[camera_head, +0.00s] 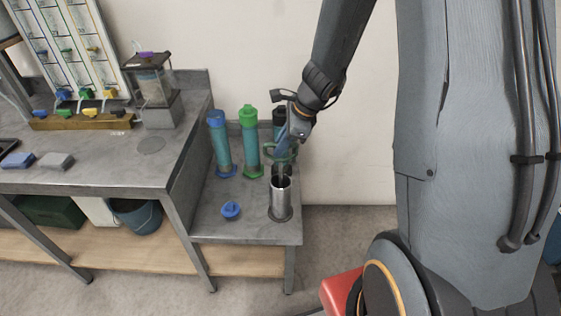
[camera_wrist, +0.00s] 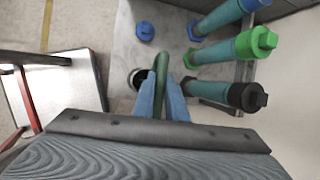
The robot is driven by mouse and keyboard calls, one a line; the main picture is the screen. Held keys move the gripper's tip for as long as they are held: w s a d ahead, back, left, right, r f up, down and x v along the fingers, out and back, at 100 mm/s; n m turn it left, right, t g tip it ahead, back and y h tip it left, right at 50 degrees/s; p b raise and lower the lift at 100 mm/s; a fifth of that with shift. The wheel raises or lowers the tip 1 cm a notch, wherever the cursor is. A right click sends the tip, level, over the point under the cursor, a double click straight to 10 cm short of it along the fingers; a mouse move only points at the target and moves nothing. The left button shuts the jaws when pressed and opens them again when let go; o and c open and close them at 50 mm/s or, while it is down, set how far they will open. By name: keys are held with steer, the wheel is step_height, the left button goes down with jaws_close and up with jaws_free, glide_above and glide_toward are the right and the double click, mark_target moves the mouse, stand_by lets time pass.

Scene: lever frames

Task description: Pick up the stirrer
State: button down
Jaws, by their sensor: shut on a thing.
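The stirrer (camera_head: 279,153) has a green looped handle and a thin shaft that runs down to the mouth of a metal cylinder (camera_head: 280,203). I cannot tell how far the shaft reaches inside. My gripper (camera_head: 285,142) comes down from above and is shut on the green handle. In the wrist view, my gripper's blue fingers (camera_wrist: 165,82) close around the green handle (camera_wrist: 161,70). The cylinder's dark mouth (camera_wrist: 136,77) shows just left of the handle there.
Capped tubes stand close behind the cylinder: blue (camera_head: 221,142), green (camera_head: 249,140) and black (camera_head: 278,118). A loose blue cap (camera_head: 231,210) lies at front left on the low bench (camera_head: 250,229). A higher counter (camera_head: 100,172) with a blender-like container (camera_head: 153,90) is left.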

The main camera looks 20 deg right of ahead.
step_height(320, 180, up, 28)
steer(key=b, duration=0.1)
stand_by(0.5)
steer(key=shift+s+f, duration=0.1)
